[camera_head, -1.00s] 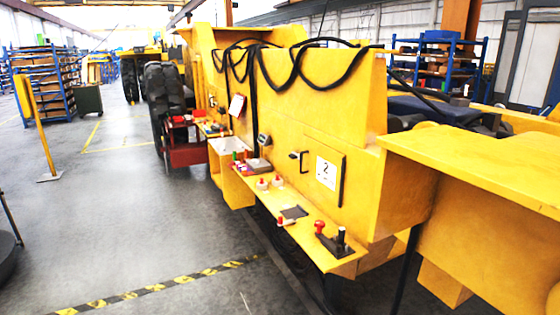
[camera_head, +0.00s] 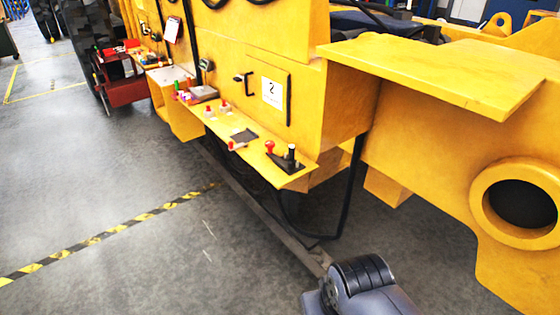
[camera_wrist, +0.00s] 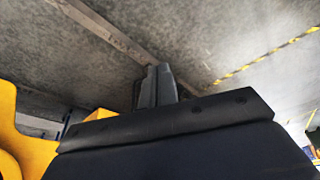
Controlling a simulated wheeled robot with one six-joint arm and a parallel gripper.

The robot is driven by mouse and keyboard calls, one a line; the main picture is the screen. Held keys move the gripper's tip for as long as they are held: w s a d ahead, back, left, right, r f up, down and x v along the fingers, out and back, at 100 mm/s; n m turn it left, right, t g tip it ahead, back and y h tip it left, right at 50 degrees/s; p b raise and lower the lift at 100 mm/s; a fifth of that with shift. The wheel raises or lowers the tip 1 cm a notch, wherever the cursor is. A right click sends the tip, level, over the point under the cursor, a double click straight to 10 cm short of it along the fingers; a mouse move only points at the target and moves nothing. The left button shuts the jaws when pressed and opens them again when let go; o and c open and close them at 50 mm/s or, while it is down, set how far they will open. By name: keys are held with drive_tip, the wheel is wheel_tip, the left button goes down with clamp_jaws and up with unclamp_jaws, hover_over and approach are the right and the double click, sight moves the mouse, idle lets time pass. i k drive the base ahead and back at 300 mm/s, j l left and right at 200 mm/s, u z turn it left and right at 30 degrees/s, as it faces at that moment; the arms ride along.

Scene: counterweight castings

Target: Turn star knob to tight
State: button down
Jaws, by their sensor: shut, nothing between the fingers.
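My gripper (camera_wrist: 153,72) shows in the wrist view with its two dark fingers together and nothing between them. Concrete floor shows beyond the fingers. In the head view, a red knob (camera_head: 269,146) stands near the near end of a yellow shelf (camera_head: 262,150) on the side of the yellow machine. I cannot tell if it is the star knob; smaller red-topped pieces (camera_head: 223,105) stand farther along the shelf. No knob shows in the wrist view. My arm is low at the bottom of the head view, apart from the shelf.
A black upright handle (camera_head: 291,152) stands beside the red knob. A dark pad (camera_head: 244,136) lies on the shelf. A yellow plate (camera_head: 450,75) juts out at the right. Black hose (camera_head: 345,200) hangs below the shelf. The floor (camera_head: 110,170) at left is clear.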

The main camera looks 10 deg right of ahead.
sight(271, 145)
drive_tip(key=i+j+u, duration=0.1)
drive_tip(key=i, duration=0.65)
drive_tip(key=i+j+u, duration=0.1)
drive_tip(key=i, duration=0.7)
